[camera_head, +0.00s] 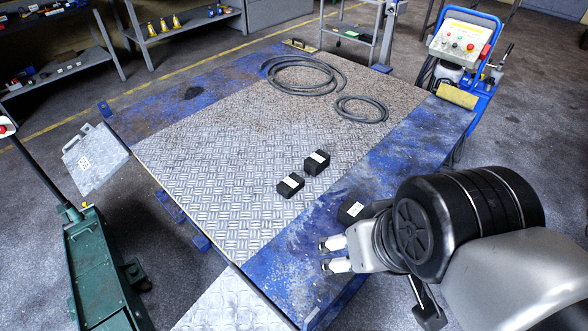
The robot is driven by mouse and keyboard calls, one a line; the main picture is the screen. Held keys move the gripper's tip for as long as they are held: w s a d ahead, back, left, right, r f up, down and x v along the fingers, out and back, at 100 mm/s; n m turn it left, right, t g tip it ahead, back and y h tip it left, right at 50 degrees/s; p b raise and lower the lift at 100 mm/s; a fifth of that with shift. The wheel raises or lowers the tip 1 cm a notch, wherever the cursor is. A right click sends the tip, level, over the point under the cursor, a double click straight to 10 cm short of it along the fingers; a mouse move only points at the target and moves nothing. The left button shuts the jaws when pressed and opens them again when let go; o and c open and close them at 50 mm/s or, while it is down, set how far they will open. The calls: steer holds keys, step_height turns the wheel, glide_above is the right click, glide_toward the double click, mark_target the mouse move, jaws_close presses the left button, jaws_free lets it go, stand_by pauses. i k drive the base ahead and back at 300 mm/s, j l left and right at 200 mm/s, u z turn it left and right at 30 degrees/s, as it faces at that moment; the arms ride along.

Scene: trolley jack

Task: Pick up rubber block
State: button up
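Two black rubber blocks with white labels lie close together on the diamond-plate lift platform (215,165), a farther one (317,162) and a nearer one (290,186). A third black block with a pale label (352,211) sits on the blue worn edge, just behind my gripper and partly hidden by my arm. My gripper (327,255) points left above the blue edge at the platform's near right. Its two pale fingertips are apart, with nothing seen between them. The nearer block is up and left of the fingertips, clear of them. The gripper's exact height is hard to judge.
Coiled black hoses (300,77) and a smaller coil (361,109) lie on the far platform. A green trolley jack (98,265) stands at left beside a tilted metal plate (95,160). A blue-framed control cart (463,50) stands at the far right. The platform's left middle is clear.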

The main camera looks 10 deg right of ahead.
mark_target(290, 185)
steer(key=i+l+u, duration=0.2)
steer(key=l, duration=0.15)
steer(key=i+l+u, duration=0.15)
steer(key=l, duration=0.2)
steer(key=i+l+u, duration=0.2)
steer(key=l, duration=0.2)
steer(key=l+u, duration=0.15)
steer(key=l, duration=0.25)
steer(key=i+l+u, duration=0.2)
steer(key=l, duration=0.25)
steer(key=k, duration=0.05)
